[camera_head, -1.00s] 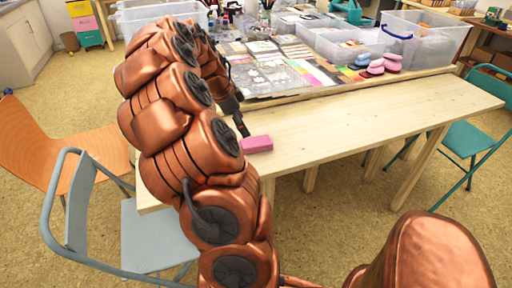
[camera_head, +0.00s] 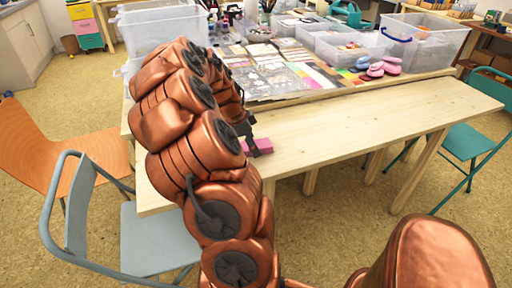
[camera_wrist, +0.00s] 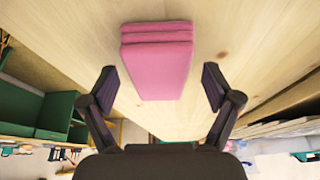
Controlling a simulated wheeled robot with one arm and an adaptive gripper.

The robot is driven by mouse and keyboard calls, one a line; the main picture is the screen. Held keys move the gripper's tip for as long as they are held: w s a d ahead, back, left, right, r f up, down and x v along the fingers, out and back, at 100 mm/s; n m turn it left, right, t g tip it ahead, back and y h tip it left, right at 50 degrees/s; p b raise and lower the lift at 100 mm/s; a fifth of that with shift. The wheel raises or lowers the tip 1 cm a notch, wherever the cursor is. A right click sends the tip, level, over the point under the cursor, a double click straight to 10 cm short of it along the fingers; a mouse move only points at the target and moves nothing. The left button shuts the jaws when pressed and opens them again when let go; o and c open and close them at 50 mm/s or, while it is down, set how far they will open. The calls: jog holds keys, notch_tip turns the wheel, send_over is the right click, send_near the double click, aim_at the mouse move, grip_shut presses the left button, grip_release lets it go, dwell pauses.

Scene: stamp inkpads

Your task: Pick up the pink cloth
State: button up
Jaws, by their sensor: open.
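The pink cloth (camera_wrist: 157,68) is a folded, block-like stack lying on the light wooden table. In the wrist view it sits between and ahead of the two fingers of my gripper (camera_wrist: 158,88), which are spread apart on either side of it with gaps. In the head view the cloth (camera_head: 264,146) lies near the table's front edge, its left part hidden behind my gripper (camera_head: 248,143). My gripper is open and holds nothing. I cannot tell its exact height above the table.
The wooden table (camera_head: 400,118) is bare to the right of the cloth. Behind it lie cards, inkpads (camera_head: 376,69) and clear plastic bins (camera_head: 422,40). A grey chair (camera_head: 150,237) and an orange chair (camera_head: 45,150) stand at the left, a teal chair (camera_head: 468,142) at the right.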

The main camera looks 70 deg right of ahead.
jog(key=c, duration=1.2)
jog(key=shift+c, duration=0.2)
jog(key=shift+r, duration=0.1)
jog(key=shift+r, duration=0.25)
jog(key=r, duration=0.3)
jog(key=shift+w, duration=0.3)
jog(key=w, duration=0.5)
jog(key=w+a+r, duration=0.1)
jog(key=w, duration=0.4)
jog(key=w+a, duration=0.1)
jog(key=w, duration=0.4)
jog(key=shift+w+r, duration=0.15)
